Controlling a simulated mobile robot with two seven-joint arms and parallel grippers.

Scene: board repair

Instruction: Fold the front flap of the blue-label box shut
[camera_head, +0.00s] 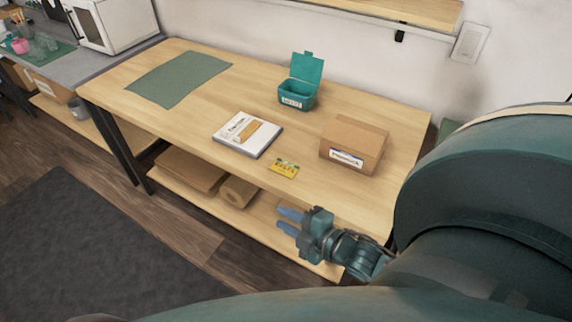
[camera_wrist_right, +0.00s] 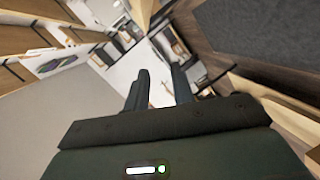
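The brown cardboard box with a blue-and-white label (camera_head: 352,143) stands upright at the right part of the wooden table (camera_head: 225,105). Its label is on the side facing me. Its top looks mostly covered; I cannot clearly tell how its front flap lies. My right gripper (camera_head: 281,218) is in front of the table's front edge, below and left of the box and well apart from it. Its two blue fingers are spread with nothing between them, and the gap also shows in the right wrist view (camera_wrist_right: 160,84). My left gripper is not in view.
A green mat (camera_head: 180,78) lies at left. A lower shelf holds cardboard pieces (camera_head: 190,169).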

